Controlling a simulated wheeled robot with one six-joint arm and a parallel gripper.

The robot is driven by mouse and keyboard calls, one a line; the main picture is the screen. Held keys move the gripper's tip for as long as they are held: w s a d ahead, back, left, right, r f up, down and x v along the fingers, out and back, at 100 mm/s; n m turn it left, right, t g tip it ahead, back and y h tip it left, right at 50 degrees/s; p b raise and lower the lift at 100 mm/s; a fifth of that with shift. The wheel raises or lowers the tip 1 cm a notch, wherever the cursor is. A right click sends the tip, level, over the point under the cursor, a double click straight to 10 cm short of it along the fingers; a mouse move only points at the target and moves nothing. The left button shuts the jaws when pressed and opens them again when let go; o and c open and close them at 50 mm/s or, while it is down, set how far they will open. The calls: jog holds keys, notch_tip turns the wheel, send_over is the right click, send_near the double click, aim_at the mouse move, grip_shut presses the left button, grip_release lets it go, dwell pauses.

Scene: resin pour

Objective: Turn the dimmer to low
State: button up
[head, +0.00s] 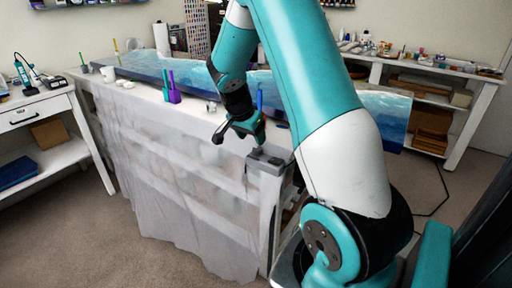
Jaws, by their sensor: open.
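A small dark grey box (265,161) sits at the near right corner of the long table, and it may be the dimmer. A raised dark part shows on its top, but its setting is too small to read.
The long table (195,109) is draped in translucent plastic sheeting (165,190) and bears a blue wave-patterned panel (140,66). Purple and green items (171,92) stand near its front edge. A side desk (38,112) is at left and a cluttered shelf (425,68) at back right. Carpet at front left is clear.

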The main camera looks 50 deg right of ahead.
aim_at(257, 149)
jog(key=x, duration=0.6)
jog(key=c, duration=0.9)
jog(key=shift+s+n, duration=0.1)
jog(key=shift+n, duration=0.2)
jog(key=n+t, duration=0.1)
jog(key=n, duration=0.2)
jog(key=shift+s+n+t+b, duration=0.1)
jog(key=shift+n+t+b, duration=0.2)
jog(key=shift+s+d+n+t+y, duration=0.1)
jog(key=shift+n+t+y, duration=0.25)
jog(key=shift+n, duration=0.7)
jog(key=shift+n+t+y, duration=0.25)
jog(key=shift+n+t, duration=0.1)
jog(key=shift+n, duration=0.7)
